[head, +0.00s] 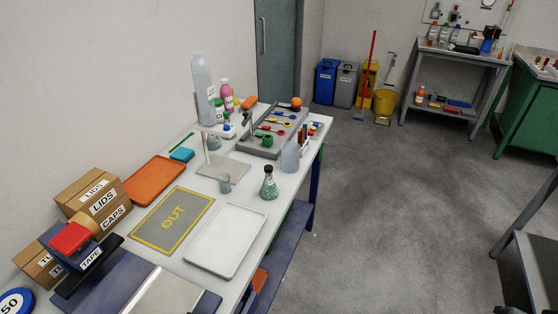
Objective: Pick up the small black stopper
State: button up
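A small black stopper (268,169) sits in the neck of a conical flask (268,187) with green contents. The flask stands upright near the right edge of the white bench (240,200), just behind the white tray. The stopper is small at this distance, and I cannot tell how deep it sits. I see no other clear black stopper. My gripper is not in view.
A small beaker (225,183) stands left of the flask, and a clear bottle (290,157) stands behind it. An empty white tray (226,240) and a grey OUT mat (172,219) lie in front. A grey tool tray (262,149) is farther back. Open floor is right.

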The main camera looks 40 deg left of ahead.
aim_at(267, 169)
jog(key=i, duration=1.9)
jog(key=u, duration=3.3)
